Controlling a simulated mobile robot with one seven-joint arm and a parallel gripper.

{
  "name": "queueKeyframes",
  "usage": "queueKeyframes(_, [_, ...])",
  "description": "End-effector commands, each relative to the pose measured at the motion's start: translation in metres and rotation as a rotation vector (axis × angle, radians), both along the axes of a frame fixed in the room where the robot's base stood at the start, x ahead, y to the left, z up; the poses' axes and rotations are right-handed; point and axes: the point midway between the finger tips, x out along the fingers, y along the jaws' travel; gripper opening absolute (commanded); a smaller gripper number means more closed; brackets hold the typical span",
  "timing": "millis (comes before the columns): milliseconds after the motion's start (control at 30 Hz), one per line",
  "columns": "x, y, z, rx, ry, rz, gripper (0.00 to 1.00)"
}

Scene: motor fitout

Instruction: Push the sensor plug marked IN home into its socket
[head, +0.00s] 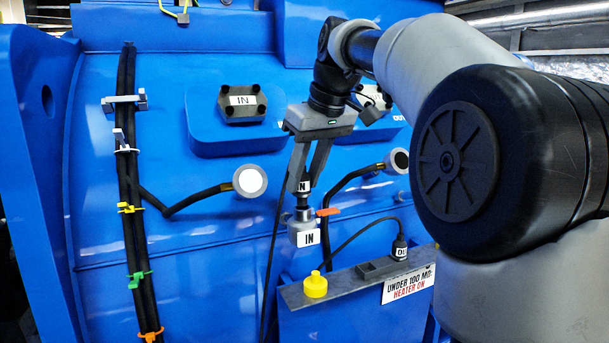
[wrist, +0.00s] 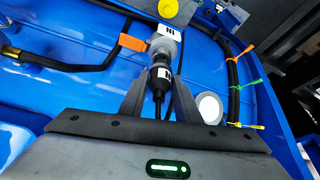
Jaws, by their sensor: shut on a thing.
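My gripper (head: 304,184) is shut on the black sensor plug (head: 303,201), which carries a white label partly hidden by the fingers. The wrist view shows the plug (wrist: 160,76) between both fingers, its cable running back toward the palm. The grey socket (head: 296,226) with a white IN label (head: 308,238) is directly below the plug in the head view. In the wrist view the socket (wrist: 165,47) lies just beyond the plug's tip. Plug and socket look in line and meet at a metallic ring. I cannot tell how deep the plug sits.
An orange tag (head: 328,212) sticks out beside the socket. A grey ledge (head: 345,283) below carries a yellow cap (head: 315,285) and another cabled plug (head: 399,248). A black cable bundle (head: 130,200) runs down the left. A white-faced round sensor (head: 250,181) stands left of my gripper.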

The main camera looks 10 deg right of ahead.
Motion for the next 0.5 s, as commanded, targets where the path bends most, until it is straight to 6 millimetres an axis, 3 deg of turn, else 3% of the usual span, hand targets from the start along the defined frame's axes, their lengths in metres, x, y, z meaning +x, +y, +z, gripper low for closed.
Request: queueKeyframes(500, [0.0, 0.0, -0.014, 0.0, -0.001, 0.0, 0.07])
